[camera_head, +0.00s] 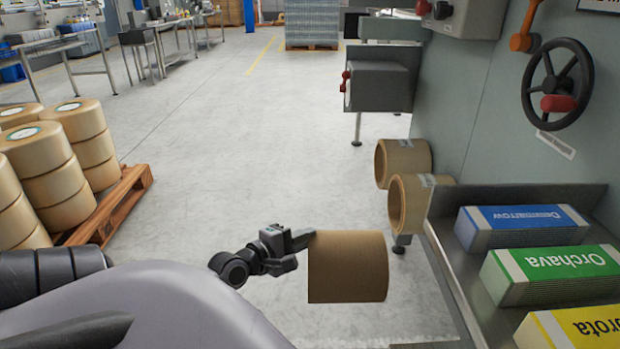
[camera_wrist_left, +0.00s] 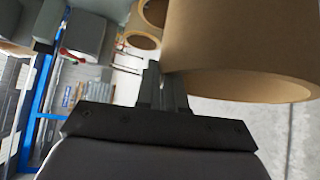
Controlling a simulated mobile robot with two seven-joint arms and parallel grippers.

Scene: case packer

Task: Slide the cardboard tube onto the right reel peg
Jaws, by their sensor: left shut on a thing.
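The cardboard tube (camera_head: 347,268) is a plain brown, short, wide cylinder. My left gripper (camera_head: 303,240) is shut on the tube's left edge in the head view and holds it in the air over the floor. In the left wrist view the gripper's fingers (camera_wrist_left: 166,90) pinch the rim of the tube (camera_wrist_left: 235,45). Two tan rolls, a farther one (camera_head: 402,162) and a nearer one (camera_head: 417,203), sit at the machine's left side, beyond the tube and apart from it. I cannot make out a bare reel peg. My right gripper is not in view.
The grey machine (camera_head: 480,110) with a handwheel (camera_head: 556,86) stands on the right. A metal tray (camera_head: 452,262) with several coloured cartons juts out right of the tube. A wooden pallet (camera_head: 122,205) with stacked rolls stands at left. The floor between is clear.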

